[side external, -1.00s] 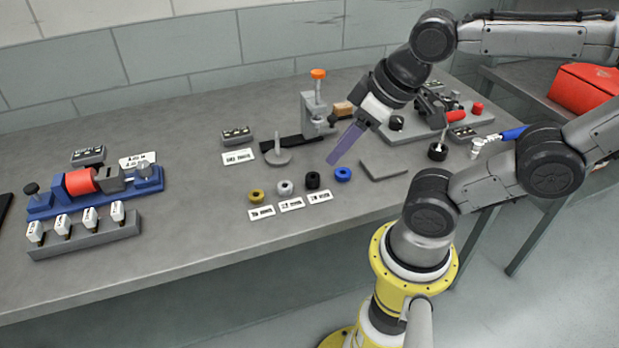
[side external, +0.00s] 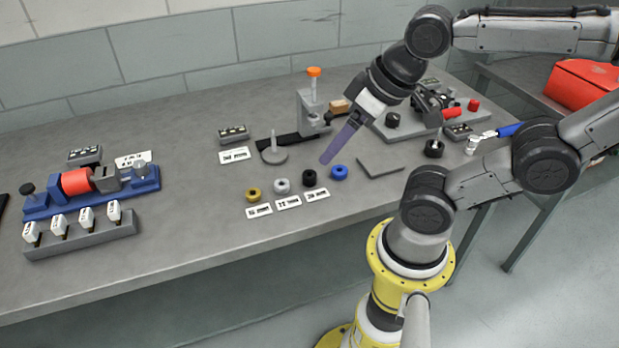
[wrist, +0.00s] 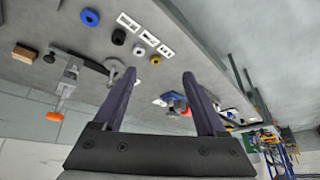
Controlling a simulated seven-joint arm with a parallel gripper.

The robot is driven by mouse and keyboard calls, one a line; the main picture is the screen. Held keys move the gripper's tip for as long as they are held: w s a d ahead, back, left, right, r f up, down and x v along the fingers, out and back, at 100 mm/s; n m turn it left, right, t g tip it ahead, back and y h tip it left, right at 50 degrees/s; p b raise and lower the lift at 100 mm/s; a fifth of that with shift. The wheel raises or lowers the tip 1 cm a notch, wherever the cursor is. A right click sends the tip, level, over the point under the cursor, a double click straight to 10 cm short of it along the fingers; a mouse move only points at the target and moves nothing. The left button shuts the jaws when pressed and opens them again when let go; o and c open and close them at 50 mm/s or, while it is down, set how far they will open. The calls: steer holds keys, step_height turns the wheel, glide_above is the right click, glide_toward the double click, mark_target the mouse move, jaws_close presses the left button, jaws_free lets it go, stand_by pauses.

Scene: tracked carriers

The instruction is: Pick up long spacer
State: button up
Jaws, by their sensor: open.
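Several ring-shaped spacers stand in a row on the bench: a gold spacer (side external: 253,194), a silver-white spacer (side external: 282,186), a black spacer (side external: 309,178) and a blue spacer (side external: 339,172). I cannot tell which is the long one. My gripper (side external: 325,160) is open and empty, with its fingers slanting down above the bench behind the black and blue spacers. In the wrist view my gripper (wrist: 160,74) has its two fingers apart with nothing between them. The gold spacer (wrist: 155,60) shows beyond the fingertips, and the blue spacer (wrist: 90,17) is at upper left.
White label cards (side external: 288,202) lie in front of the spacers. A grey disc with a post (side external: 273,156) and a stand with an orange knob (side external: 312,105) are behind. A grey plate (side external: 380,167) lies to the right. A blue fixture (side external: 90,193) stands left, with clear bench between.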

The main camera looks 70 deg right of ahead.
steer(key=w+d+r+m, duration=0.1)
steer(key=w+r+m, duration=0.15)
steer(key=m, duration=0.25)
steer(key=m+g, duration=0.6)
steer(key=m, duration=0.3)
glide_above(309, 171)
step_height(309, 171, down, 9)
steer(key=f, duration=0.8)
steer(key=a+f, duration=0.1)
steer(key=f, duration=0.4)
steer(key=shift+s, duration=0.25)
steer(key=shift+r, duration=0.1)
jaws_close()
